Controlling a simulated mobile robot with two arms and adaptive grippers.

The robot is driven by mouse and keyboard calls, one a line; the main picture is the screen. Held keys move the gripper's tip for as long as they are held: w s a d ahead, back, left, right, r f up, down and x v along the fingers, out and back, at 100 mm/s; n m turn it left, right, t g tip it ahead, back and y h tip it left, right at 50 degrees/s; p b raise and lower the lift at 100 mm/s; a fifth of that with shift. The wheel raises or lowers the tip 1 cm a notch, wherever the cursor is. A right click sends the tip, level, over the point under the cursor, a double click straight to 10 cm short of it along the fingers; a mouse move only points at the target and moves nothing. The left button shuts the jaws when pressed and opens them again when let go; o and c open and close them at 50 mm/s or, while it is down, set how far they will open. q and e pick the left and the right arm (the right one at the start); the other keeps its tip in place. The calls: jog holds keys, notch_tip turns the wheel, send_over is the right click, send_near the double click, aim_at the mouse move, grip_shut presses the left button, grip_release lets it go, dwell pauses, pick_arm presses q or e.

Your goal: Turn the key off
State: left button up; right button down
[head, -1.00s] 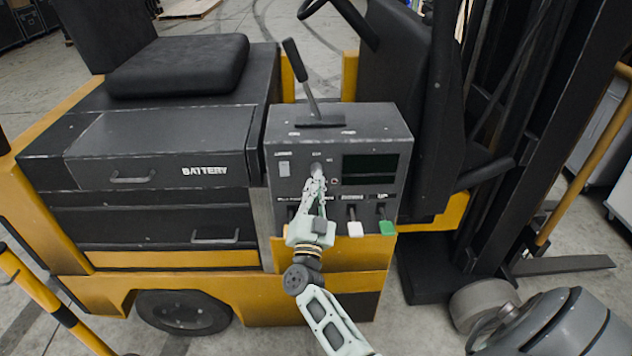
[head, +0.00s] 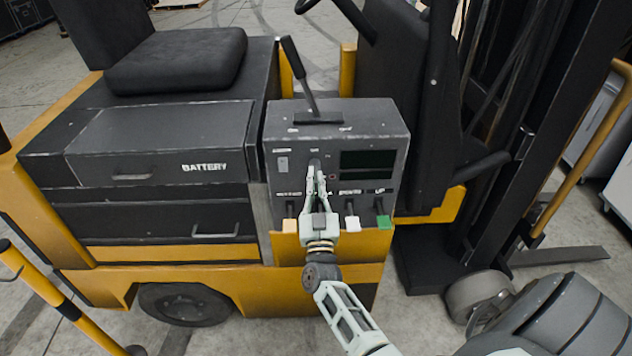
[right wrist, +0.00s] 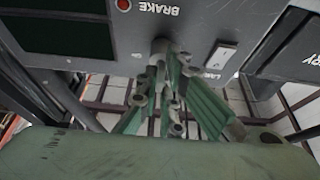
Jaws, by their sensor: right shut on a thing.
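The key (head: 315,163) is small and sits at the upper middle of the control box front (head: 272,180), left of a dark display (head: 368,163). My right gripper (head: 316,174) reaches up to it from below, its fingertips shut on the key. In the right wrist view the fingertips (right wrist: 168,72) close around the dark key stub (right wrist: 161,47), and they hide much of it. The key's exact angle cannot be told. My left gripper is not in view.
Below the key are levers with an orange, a white (head: 352,223) and a green (head: 383,222) knob, close to my right gripper. A rocker switch (head: 283,164) is left of the key. A tall black lever (head: 298,75) stands on the box. A battery drawer (head: 150,150) is at left.

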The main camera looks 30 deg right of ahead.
jog(key=shift+r, duration=0.1)
jog(key=c, duration=1.9)
grip_release()
jog(key=shift+w, duration=0.1)
jog(key=v, duration=1.2)
